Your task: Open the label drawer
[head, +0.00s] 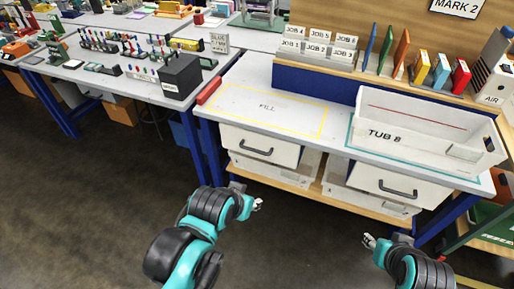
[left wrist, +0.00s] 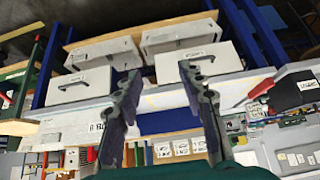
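Two white drawers with dark bar handles sit under the workbench top: a left drawer (head: 285,152) and a right drawer (head: 375,180). Both look closed. I cannot read their labels, so I cannot tell which is the label drawer. My left gripper (head: 258,204) is in front of and below the left drawer, apart from it. The left wrist view is upside down; there the left gripper (left wrist: 160,90) is open and empty, with the left drawer (left wrist: 225,62) and right drawer (left wrist: 95,82) beyond it. My right gripper (head: 369,241) is low before the right drawer, touching nothing; its opening is unclear.
A white tub marked TUB 8 (head: 400,135) stands at right. Blue legs (head: 205,150) flank the drawers. The floor in front is clear.

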